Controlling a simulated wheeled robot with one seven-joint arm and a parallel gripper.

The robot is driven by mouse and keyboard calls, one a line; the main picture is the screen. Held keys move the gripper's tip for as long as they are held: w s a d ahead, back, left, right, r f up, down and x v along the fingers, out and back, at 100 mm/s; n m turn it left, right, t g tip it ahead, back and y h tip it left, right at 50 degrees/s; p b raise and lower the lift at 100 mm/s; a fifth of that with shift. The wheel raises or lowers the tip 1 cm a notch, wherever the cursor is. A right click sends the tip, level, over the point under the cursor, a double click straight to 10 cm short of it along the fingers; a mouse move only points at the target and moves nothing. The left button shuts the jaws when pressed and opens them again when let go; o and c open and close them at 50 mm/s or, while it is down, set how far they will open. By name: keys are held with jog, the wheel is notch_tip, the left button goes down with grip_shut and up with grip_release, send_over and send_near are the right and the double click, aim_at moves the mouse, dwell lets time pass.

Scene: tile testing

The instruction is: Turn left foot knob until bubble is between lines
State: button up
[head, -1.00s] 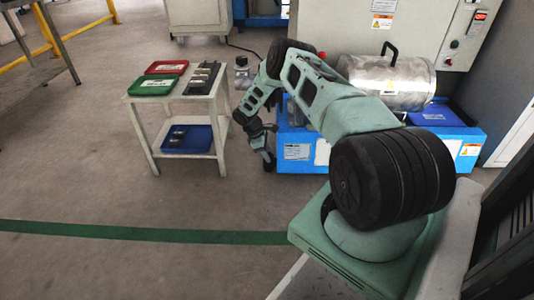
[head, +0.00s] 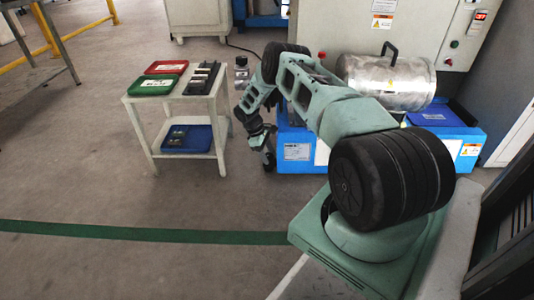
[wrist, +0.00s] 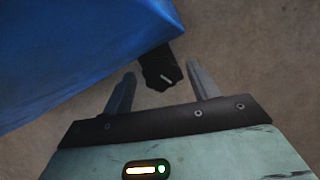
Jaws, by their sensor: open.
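The black foot knob (wrist: 157,64) with a short white mark shows in the wrist view, beside the edge of the blue base. My gripper (wrist: 161,72) is open, one finger on either side of the knob in the picture. I see no grip on it, and cannot tell how far the fingertips are from it. In the head view my gripper (head: 268,160) hangs low near the floor, at the left end of the blue machine base (head: 296,136). My arm hides part of that base. I cannot make out the bubble or its lines.
A silver drum (head: 395,85) with a black handle stands on the base. Left of my arm stands a white cart (head: 140,133) with a red tray (head: 166,67), a green tray (head: 152,86) and a blue bin (head: 187,140). The floor in front is clear.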

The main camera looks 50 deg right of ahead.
jog(key=p+v, duration=0.4)
jog(key=v, duration=0.3)
jog(key=shift+r, duration=0.25)
dwell(0.4)
